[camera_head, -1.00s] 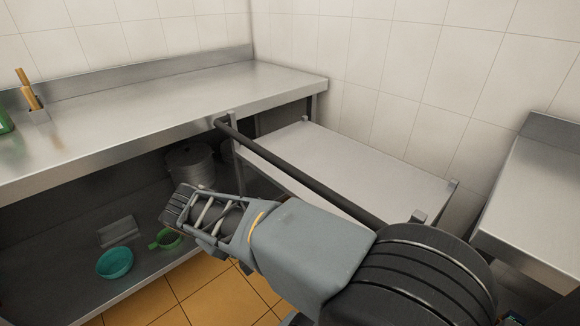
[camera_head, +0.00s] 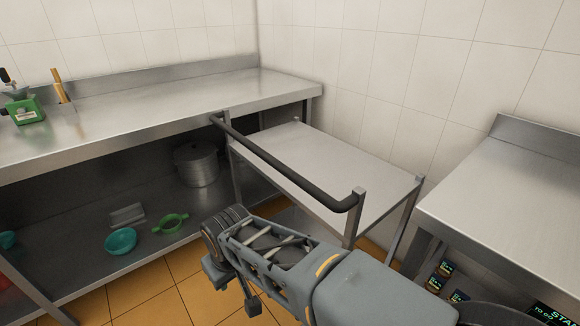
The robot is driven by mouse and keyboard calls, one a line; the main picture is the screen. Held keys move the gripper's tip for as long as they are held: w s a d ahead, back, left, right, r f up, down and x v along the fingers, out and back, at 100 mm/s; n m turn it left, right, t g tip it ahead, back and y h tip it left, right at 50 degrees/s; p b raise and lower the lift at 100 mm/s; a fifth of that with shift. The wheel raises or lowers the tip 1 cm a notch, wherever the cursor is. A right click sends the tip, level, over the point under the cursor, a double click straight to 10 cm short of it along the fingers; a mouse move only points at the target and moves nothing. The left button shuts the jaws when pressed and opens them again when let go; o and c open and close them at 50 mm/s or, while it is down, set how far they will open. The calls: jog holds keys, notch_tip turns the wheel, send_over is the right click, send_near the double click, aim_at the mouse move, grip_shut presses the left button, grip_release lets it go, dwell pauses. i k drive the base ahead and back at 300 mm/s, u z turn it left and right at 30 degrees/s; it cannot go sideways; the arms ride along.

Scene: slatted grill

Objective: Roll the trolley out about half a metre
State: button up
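The trolley (camera_head: 320,165) is a grey metal cart with a flat top, standing in the corner between the long steel counter and the right-hand counter. Its dark push bar (camera_head: 275,160) runs along the side facing me, from the left post to the front right post. A lower shelf shows partly below. My gripper (camera_head: 222,235) is at the lower middle, in front of and below the bar, apart from it in the picture. It points left, toward the floor and lower shelf. Its fingertips are not clear enough to tell whether it is open or shut.
A long steel counter (camera_head: 130,115) runs along the left, with a pot (camera_head: 196,165), a teal bowl (camera_head: 120,241) and a green strainer (camera_head: 171,223) on its undershelf. A steel counter (camera_head: 500,200) stands close on the right. Orange floor tiles (camera_head: 150,288) are clear in front.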

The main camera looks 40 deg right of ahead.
aim_at(349, 190)
jog(key=k, duration=0.4)
jog(key=u, duration=1.35)
jog(key=i, duration=0.8)
jog(key=z, duration=1.35)
